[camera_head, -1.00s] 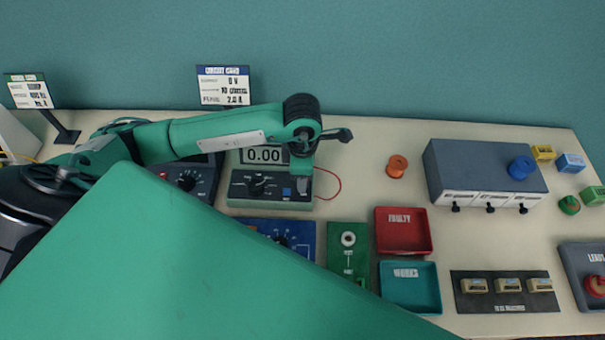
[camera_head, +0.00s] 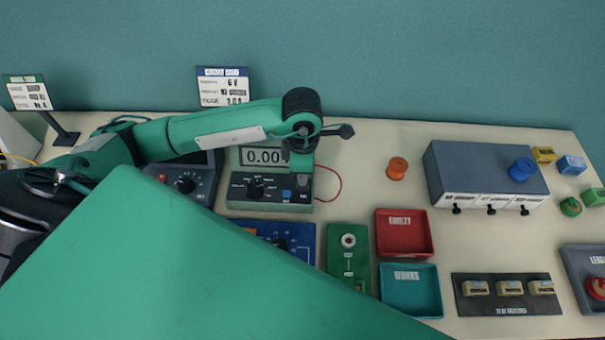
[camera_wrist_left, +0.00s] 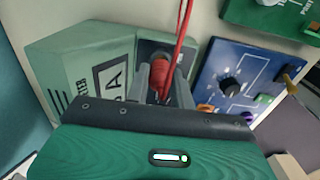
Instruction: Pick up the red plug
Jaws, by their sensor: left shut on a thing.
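The red plug (camera_wrist_left: 161,72) shows in the left wrist view between the two grey fingers of my left gripper (camera_wrist_left: 160,88), with a red lead running up from it. The gripper is shut on the plug. In the head view my left gripper (camera_head: 302,185) points down over the right part of the green meter (camera_head: 270,204), whose display reads 0.00. The plug itself is hidden there; only the thin red lead (camera_head: 340,184) shows, curving to the right. I cannot tell whether the plug sits in a socket of the meter. My right gripper is not in view.
A blue circuit board (camera_head: 268,232), a green board (camera_head: 348,262), a red tray (camera_head: 404,250) and a teal tray (camera_head: 410,309) lie in front. An orange spool (camera_head: 397,168) and a grey-blue box (camera_head: 460,165) stand right. The table around the spool is clear.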

